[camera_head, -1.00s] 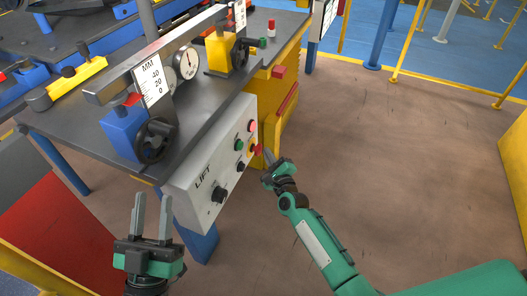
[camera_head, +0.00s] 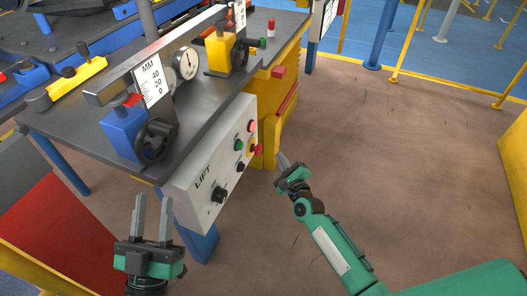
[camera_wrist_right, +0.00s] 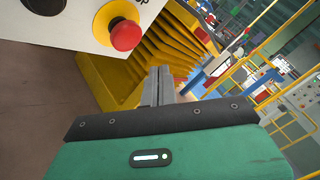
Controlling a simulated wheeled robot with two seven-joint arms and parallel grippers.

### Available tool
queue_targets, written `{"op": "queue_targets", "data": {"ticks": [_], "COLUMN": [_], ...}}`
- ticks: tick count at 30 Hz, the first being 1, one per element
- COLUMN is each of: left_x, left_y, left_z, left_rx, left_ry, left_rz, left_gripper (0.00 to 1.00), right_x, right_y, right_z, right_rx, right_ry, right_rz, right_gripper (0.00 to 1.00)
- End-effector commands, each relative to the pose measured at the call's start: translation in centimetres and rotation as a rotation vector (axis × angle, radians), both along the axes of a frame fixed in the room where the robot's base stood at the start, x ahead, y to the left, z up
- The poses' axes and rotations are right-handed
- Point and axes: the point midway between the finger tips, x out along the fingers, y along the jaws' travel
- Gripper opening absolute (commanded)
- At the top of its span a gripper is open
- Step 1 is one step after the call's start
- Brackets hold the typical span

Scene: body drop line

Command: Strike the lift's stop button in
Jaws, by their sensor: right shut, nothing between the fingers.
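The lift's control panel (camera_head: 207,187) is a pale grey box marked LIFT on the side of the bench. Its red mushroom stop button (camera_head: 258,149) sits on a yellow collar at the panel's right end. In the right wrist view the stop button (camera_wrist_right: 125,35) is at the upper left, standing out from its collar. My right gripper (camera_head: 282,157) is shut and empty, to the right of the button and apart from it. Its closed fingers (camera_wrist_right: 159,82) show below and right of the button. My left gripper (camera_head: 152,216) is open and empty below the panel's left end.
The panel also carries a black knob (camera_head: 218,194), a green button (camera_head: 239,145) and another red button (camera_head: 252,126). A yellow bellows (camera_wrist_right: 155,45) lies behind the stop button. The bench top (camera_head: 205,110) holds a gauge and handwheels. Brown floor (camera_head: 400,150) is clear on the right.

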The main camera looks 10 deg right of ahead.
Motion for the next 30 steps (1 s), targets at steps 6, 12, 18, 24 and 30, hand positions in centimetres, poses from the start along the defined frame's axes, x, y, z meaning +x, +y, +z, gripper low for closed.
{"op": "queue_targets", "data": {"ticks": [6, 12, 18, 24, 30], "left_x": [0.1, 0.2, 0.3, 0.1, 1.4], "left_y": [0.0, 0.0, 0.0, 0.0, 0.0], "left_z": [0.1, 0.4, 0.5, 0.1, -2.0], "left_rx": [0.000, 0.000, 0.000, 0.002, 0.059], "left_ry": [-0.006, -0.014, -0.018, -0.006, 0.128], "left_rz": [-0.001, 0.000, 0.000, 0.001, 0.004], "left_gripper": [0.36, 0.36, 0.36, 0.36, 0.36], "right_x": [-1.1, -1.3, -1.3, -1.4, -3.6], "right_y": [-1.6, -1.9, -1.9, -1.9, 0.1], "right_z": [0.0, 0.0, 0.0, 0.0, -0.6], "right_rx": [0.000, 0.002, 0.001, -0.003, -0.185], "right_ry": [0.000, 0.000, 0.000, 0.001, 0.039], "right_rz": [0.000, 0.000, 0.000, 0.003, 0.079], "right_gripper": [0.00, 0.00, 0.00, 0.00, 0.00]}}
